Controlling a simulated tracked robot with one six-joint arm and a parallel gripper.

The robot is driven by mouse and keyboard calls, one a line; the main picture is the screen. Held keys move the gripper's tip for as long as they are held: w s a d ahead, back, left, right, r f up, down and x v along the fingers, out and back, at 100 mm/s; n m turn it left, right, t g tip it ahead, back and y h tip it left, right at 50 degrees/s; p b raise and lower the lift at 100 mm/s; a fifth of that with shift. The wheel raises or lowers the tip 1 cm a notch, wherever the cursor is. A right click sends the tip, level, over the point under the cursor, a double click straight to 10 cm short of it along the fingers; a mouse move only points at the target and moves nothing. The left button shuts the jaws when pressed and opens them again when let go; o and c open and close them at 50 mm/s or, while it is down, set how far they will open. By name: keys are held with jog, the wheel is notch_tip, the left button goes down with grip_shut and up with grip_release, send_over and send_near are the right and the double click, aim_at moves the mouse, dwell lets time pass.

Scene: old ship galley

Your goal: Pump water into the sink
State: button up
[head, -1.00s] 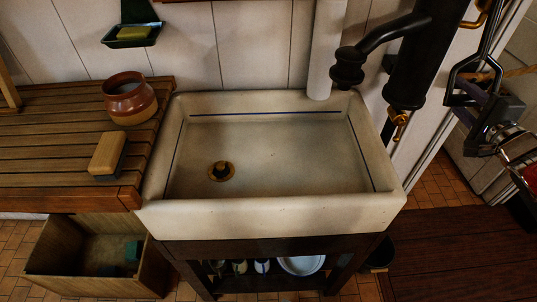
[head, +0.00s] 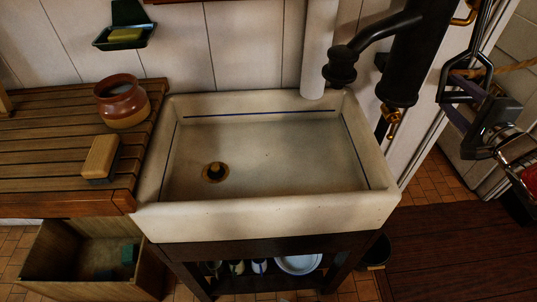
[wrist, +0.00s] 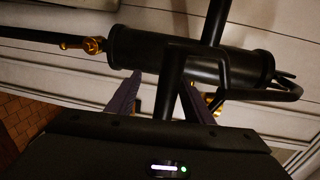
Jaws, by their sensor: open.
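The white ceramic sink (head: 275,220) stands on a dark wooden stand, with a dark plug or drain (head: 215,172) in its basin. I see no water in it. The black pump (head: 410,65) hangs on the wall at the right, its curved spout (head: 341,66) over the sink's back edge. My gripper (head: 456,96) is open, right of the pump. In the wrist view the pump cylinder (wrist: 190,57) lies across the picture beyond the open purple fingers (wrist: 160,97). A black bar, perhaps the pump handle (wrist: 171,90), shows between the fingers; contact is unclear.
A slatted wooden counter (head: 50,150) left of the sink holds a brown pot (head: 122,103) and a brush (head: 102,157). A green soap dish (head: 125,37) hangs above. An open wooden box (head: 45,275) is below. Floor at the right holds a dark mat (head: 450,250).

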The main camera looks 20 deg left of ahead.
jog(key=v, duration=0.8)
dwell(0.5)
jog(key=shift+d, duration=0.1)
dwell(0.4)
jog(key=s+a+f+n+g+h, duration=0.1)
jog(key=s+a+f+n+g, duration=0.45)
jog(key=s+f+g, duration=0.6)
jog(key=s+r+n+t+h, duration=0.2)
jog(key=s+n+h, duration=0.4)
jog(key=s, duration=0.7)
jog(key=shift+s+r+n+h, duration=0.25)
jog(key=shift+r+n+h, duration=0.05)
jog(key=shift+r+n, duration=0.25)
